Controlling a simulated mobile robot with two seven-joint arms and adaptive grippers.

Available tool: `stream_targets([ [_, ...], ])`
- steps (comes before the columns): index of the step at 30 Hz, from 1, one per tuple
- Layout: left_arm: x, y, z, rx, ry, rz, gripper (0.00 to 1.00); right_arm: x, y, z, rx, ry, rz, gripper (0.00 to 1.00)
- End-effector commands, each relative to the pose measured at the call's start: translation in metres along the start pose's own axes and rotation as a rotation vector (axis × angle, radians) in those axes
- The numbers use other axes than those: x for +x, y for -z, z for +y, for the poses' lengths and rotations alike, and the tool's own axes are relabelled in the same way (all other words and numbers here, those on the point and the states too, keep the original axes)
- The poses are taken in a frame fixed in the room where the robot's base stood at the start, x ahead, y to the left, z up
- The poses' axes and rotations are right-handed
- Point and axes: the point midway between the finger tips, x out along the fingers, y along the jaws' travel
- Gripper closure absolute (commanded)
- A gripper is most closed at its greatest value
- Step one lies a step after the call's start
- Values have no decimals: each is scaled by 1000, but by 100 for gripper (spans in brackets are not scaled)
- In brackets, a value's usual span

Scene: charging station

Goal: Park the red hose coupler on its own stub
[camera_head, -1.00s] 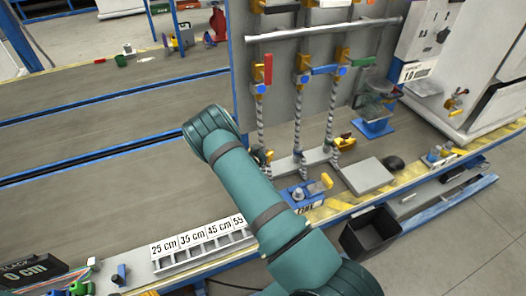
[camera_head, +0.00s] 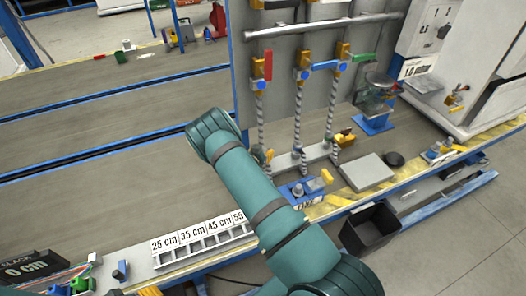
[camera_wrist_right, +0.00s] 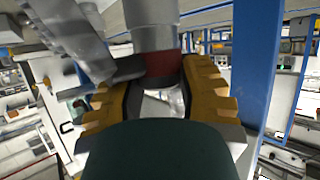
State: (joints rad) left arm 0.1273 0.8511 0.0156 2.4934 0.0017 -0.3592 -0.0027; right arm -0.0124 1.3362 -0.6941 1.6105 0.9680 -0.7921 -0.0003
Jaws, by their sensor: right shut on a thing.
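My right gripper (camera_wrist_right: 165,90) is shut in the right wrist view, its ridged yellow fingers either side of a dark red band (camera_wrist_right: 160,64) under a grey cylinder. This appears to be the red hose coupler. In the head view my teal right arm covers most of that gripper; a small yellow and dark part (camera_head: 264,157) shows at the bottom of the left hose (camera_head: 260,112), below the red-handled valve (camera_head: 268,66). Whether the coupler touches a stub cannot be seen. My left gripper cannot be made out.
Blue-handled (camera_head: 324,65) and green-handled (camera_head: 362,57) valves hang with their own hoses to the right. A grey plate (camera_head: 367,172), a blue fixture (camera_head: 303,190) and a black bin (camera_head: 371,229) are nearby. The belt at left is clear.

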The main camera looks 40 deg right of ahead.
Motion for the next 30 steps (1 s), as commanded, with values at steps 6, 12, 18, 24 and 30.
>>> stream_targets([
  [6, 0, 0, 0, 0, 0, 0, 45, 2, -5, 0, -1, -1, 1, 100],
  [12, 0, 0, 0, 0, 0, 0, 45, 4, -9, 0, 0, -1, 1, 100],
  [18, 0, 0, 0, 0, 0, 0, 45, 6, -13, 0, 0, -1, 1, 100],
  [24, 0, 0, 0, 0, 0, 0, 45, 7, -17, 0, 0, -1, 0, 100],
  [30, 0, 0, 0, 0, 0, 0, 45, 8, -18, 0, 0, -1, 0, 32],
])
